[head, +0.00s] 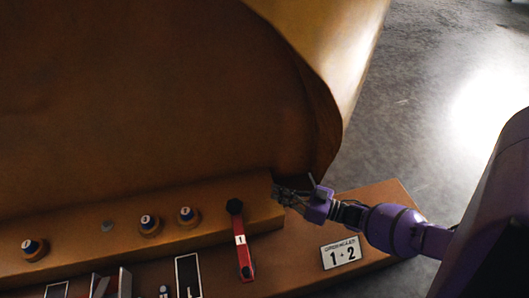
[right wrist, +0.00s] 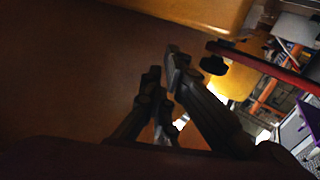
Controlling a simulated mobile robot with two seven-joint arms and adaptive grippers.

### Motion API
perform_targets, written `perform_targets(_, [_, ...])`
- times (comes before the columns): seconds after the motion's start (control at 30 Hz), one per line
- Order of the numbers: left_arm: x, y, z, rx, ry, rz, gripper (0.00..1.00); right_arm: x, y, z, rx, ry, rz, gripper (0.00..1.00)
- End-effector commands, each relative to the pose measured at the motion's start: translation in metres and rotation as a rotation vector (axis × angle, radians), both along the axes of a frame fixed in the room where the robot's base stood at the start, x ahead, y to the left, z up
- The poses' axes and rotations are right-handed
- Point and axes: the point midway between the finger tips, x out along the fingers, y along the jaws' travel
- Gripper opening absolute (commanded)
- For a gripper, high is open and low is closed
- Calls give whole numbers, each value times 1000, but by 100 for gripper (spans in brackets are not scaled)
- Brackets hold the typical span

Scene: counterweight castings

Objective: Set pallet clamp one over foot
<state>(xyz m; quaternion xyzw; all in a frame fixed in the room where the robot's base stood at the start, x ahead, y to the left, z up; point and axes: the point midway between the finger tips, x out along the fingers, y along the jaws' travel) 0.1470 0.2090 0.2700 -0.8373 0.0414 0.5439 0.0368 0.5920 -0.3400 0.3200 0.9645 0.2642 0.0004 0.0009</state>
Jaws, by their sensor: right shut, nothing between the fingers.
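Pallet clamp one is a red bar (head: 243,255) with a white label "1" and a black knob (head: 235,206) at its far end. In the head view the knob overlaps the front edge of the casting's long brown foot (head: 215,220); I cannot tell whether it touches. My right gripper (head: 277,190) is at the foot's right end, right of the clamp and apart from it. In the right wrist view its dark fingers (right wrist: 162,82) are shut and empty. The red bar (right wrist: 275,70) and black knob (right wrist: 213,65) show beyond them at the upper right. My left gripper is not in view.
The big brown casting (head: 150,90) fills the upper left. Numbered blue-and-white caps (head: 148,223) sit along its foot. A "1 + 2" sign (head: 341,253) lies on the brown pallet (head: 385,200). Grey floor (head: 420,120) is open at the right.

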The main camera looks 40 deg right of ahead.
Motion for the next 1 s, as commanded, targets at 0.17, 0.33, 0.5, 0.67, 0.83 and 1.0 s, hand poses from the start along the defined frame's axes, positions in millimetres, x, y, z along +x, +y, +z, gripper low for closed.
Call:
perform_targets(0.17, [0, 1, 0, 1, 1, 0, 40, -8, -27, -1, -2, 1, -2, 0])
perform_targets(0.33, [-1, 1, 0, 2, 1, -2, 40, -11, -36, 0, 0, 0, -1, 0])
perform_targets(0.5, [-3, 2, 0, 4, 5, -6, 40, -12, -37, 0, 1, 1, -1, 0])
perform_targets(0.67, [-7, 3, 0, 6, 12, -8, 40, -12, -36, 0, 1, 1, -1, 0])
perform_targets(0.83, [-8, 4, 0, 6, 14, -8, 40, -12, -36, 0, 1, 1, -1, 0])
perform_targets(1.0, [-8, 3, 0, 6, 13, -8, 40, -12, -36, 0, 0, 1, -1, 0])
